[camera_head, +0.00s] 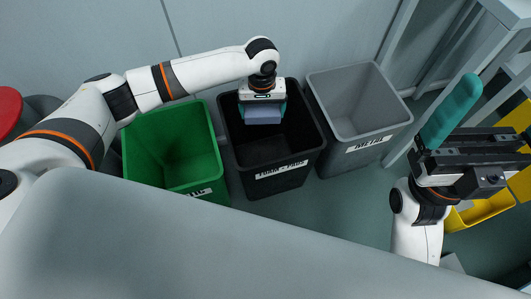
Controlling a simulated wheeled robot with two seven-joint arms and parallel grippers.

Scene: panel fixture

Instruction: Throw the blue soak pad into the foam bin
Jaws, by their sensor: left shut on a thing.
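The blue soak pad (263,118) is a pale blue-lavender block held in my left gripper (262,108). The gripper points down with its teal fingers on either side of the pad. The foam bin (276,185) is black with a white label reading "FOAM - PADS". The pad hangs over its opening, toward the back of the mouth; its exact height over the rim is hard to tell. My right gripper (452,112) is at the right, away from the bins. One teal finger shows clearly, so its opening cannot be judged.
A green bin (170,150) stands left of the foam bin, and a grey bin (368,135) labelled "METAL" stands to its right. A yellow container (478,212) and a grey frame (398,35) are at the right. A wall is behind the bins.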

